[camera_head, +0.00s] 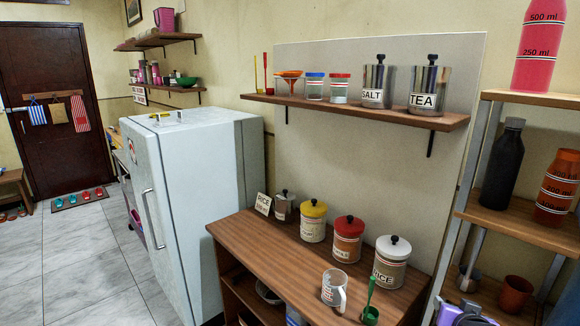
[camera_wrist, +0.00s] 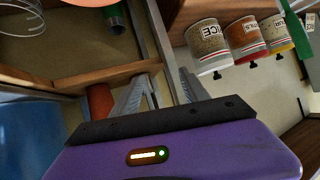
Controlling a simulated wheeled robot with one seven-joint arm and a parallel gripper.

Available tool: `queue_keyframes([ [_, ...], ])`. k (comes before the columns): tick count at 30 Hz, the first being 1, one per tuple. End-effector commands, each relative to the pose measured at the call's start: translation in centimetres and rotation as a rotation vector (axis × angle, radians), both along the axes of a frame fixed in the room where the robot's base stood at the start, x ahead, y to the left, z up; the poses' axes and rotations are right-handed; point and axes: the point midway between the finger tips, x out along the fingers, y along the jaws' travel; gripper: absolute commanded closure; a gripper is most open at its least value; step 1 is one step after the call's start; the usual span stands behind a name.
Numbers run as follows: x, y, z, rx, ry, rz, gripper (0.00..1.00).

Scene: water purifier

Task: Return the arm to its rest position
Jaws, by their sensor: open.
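My gripper (camera_wrist: 166,82) shows in the wrist view with its two grey fingers spread apart and nothing between them. The view is turned over, so the canisters hang upside down at its upper right. In the head view, a purple part of my gripper (camera_head: 465,312) shows at the bottom edge, right of the wooden counter and in front of the shelf rack. Most of my arm is out of view. No water purifier shows in either view.
The wooden counter (camera_head: 250,233) holds several canisters, a measuring cup (camera_head: 334,288) and a green ladle (camera_head: 370,312). The rack at right (camera_head: 525,232) carries bottles and a brown cup (camera_head: 515,294). A white fridge (camera_head: 190,200) stands left. The tiled floor (camera_head: 85,265) is open.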

Motion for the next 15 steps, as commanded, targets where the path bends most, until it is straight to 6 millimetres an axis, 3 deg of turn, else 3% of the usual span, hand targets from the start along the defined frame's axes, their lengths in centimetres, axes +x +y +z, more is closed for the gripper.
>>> queue_keyframes([
  [8,-7.2,6.4,-0.7,-0.174,-0.202,0.151,0.47],
  [15,-15.1,12.0,0.1,-0.259,-0.331,0.255,0.47],
])
